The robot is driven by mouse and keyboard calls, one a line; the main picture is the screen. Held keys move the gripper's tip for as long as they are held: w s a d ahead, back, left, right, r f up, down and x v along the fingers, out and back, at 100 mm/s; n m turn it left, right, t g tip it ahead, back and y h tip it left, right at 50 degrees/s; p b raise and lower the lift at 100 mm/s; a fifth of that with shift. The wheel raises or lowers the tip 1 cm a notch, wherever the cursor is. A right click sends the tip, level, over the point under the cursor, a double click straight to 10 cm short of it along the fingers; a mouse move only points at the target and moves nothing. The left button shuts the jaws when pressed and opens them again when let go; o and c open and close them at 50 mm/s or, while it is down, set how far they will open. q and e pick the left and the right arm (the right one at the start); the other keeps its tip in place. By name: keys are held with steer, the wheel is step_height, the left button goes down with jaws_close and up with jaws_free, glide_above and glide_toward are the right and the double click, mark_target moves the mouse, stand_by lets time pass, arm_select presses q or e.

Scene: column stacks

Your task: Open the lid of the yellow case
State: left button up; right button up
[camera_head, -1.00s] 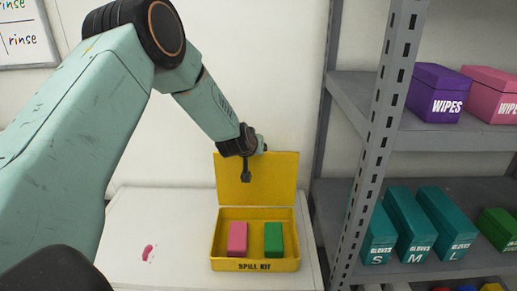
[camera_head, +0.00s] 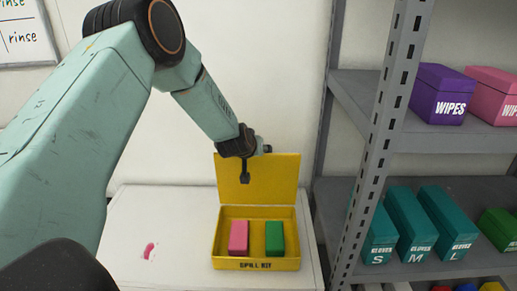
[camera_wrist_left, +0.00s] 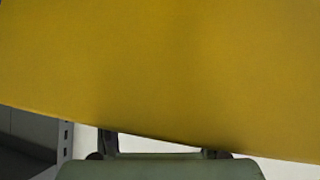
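The yellow case (camera_head: 256,265), marked SPILL KIT, sits on the white table with its lid (camera_head: 282,176) standing upright at the back. A pink block (camera_head: 238,238) and a green block (camera_head: 275,238) stand inside it. My left gripper (camera_head: 244,177) is in front of the raised lid, above the case; its fingers look close together, but the gap cannot be made out. In the left wrist view the yellow lid (camera_wrist_left: 160,70) fills most of the picture and hides the fingertips. My right gripper is not in view.
A grey metal shelf (camera_head: 365,150) stands close on the right, with purple and pink WIPES boxes (camera_head: 440,95) and teal GLOVES boxes (camera_head: 412,235). The table there is otherwise clear.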

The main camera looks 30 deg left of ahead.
arm_select(q)
step_height(320, 180, up, 8)
steer(key=s+a+p, duration=0.1)
steer(key=p, duration=0.4)
steer(key=shift+a+r, duration=0.2)
stand_by(0.3)
steer(key=shift+a, duration=0.1)
steer(key=shift+s, duration=0.15)
